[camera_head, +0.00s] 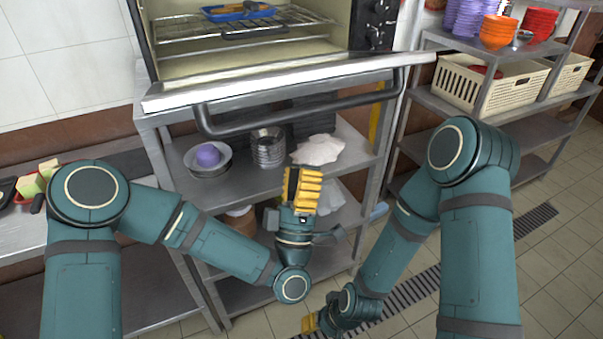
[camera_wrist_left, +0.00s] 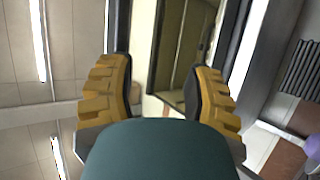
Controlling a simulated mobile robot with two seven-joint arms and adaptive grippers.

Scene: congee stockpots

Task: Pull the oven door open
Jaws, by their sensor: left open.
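The oven (camera_head: 245,58) stands on a metal rack, its lit inside and wire shelves in view. Its door (camera_head: 285,82) is swung down and open, with the silver front edge toward me. The dark bar handle (camera_head: 300,118) hangs below that edge. My left gripper (camera_head: 303,188) is below the handle, apart from it, open and empty, with its yellow fingers pointing up. In the left wrist view its fingers (camera_wrist_left: 170,95) are spread wide, with part of the oven beyond. My right gripper (camera_head: 310,323) is low near the bottom edge, and its jaws are too small to read.
The rack under the oven holds a purple item in a bowl (camera_head: 208,157), stacked metal bowls (camera_head: 268,147) and white cloths (camera_head: 318,150). A blue tray (camera_head: 238,11) sits on the oven's upper shelf. Shelves with cream baskets (camera_head: 485,82) stand at right. Tiled floor is free at lower right.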

